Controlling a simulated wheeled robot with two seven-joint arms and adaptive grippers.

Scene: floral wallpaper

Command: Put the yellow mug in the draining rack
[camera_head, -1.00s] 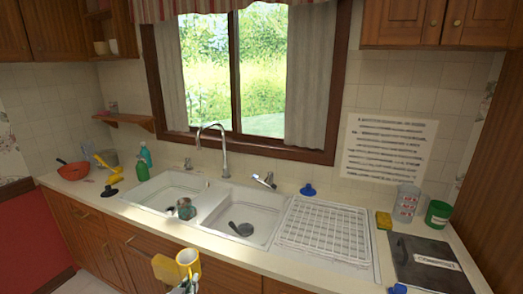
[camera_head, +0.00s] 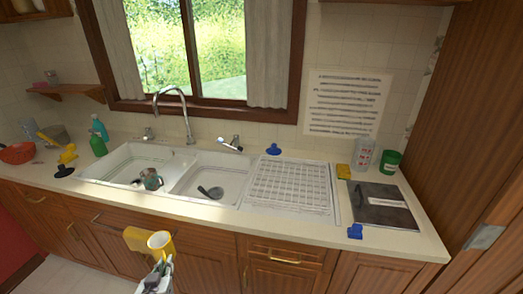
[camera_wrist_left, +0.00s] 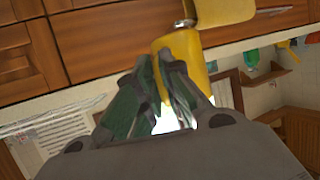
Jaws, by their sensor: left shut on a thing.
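The yellow mug (camera_head: 160,241) is held in front of the cabinets below the sink, lower than the counter top. My left gripper (camera_head: 161,263) is shut on it from below, and the mug's opening shows above the fingers. In the left wrist view, the mug (camera_wrist_left: 184,58) sticks out beyond the fingertips (camera_wrist_left: 158,92), which partly hide it. The white draining rack (camera_head: 292,184) lies on the counter right of the sink and looks empty. My right gripper does not show.
The sink's basins hold a greenish mug (camera_head: 151,180) and a dark ladle (camera_head: 212,192). A blue item (camera_head: 355,231), a sponge (camera_head: 343,171) and a dark board (camera_head: 380,205) are right of the rack.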

